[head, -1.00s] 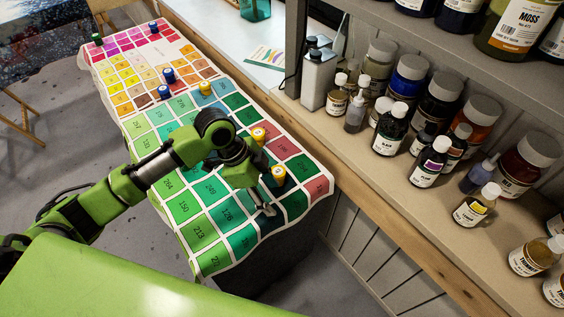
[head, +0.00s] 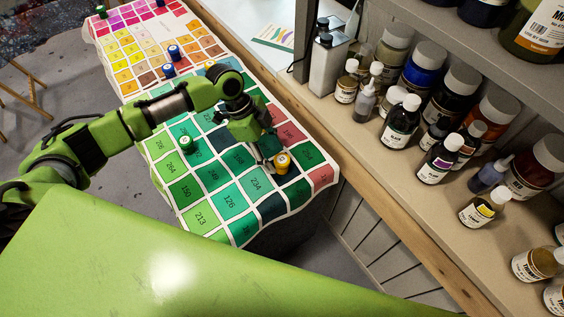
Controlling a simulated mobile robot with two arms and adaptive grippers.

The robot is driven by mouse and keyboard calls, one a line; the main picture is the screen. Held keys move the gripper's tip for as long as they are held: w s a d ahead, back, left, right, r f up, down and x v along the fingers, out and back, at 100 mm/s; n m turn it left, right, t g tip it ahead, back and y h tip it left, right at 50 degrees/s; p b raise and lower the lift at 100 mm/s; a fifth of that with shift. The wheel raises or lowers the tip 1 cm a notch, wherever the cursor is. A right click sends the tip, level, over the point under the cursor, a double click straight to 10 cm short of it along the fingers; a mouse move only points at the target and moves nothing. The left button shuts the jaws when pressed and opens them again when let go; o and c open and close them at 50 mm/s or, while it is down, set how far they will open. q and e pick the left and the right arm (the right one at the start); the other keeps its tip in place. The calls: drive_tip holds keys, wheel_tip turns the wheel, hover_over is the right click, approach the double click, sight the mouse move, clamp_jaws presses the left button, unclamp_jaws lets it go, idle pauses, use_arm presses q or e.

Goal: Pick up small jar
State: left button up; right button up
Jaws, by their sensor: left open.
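Several small jars stand on the colour-chart cloth (head: 202,218). A small jar with a yellow lid (head: 282,162) is near the cloth's right edge. My left gripper (head: 268,164) points down just left of this jar, with its fingertips very close to it; I cannot tell if they touch. The gripper is open and nothing shows held in it. A green-lidded jar (head: 186,143) stands further left, apart from the gripper. Blue-lidded jars (head: 169,71) stand further back. The left arm hides part of the cloth behind the gripper. My right gripper is not in view.
A wooden stool (head: 28,88) stands at far left.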

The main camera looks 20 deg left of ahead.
sight(278, 158)
use_arm(q)
drive_tip(key=x, duration=0.1)
drive_tip(key=p+x, duration=0.1)
drive_tip(key=x, duration=0.3)
drive_tip(key=shift+w+d, duration=0.15)
drive_tip(key=shift+w, duration=0.2)
drive_tip(key=c, duration=1.2)
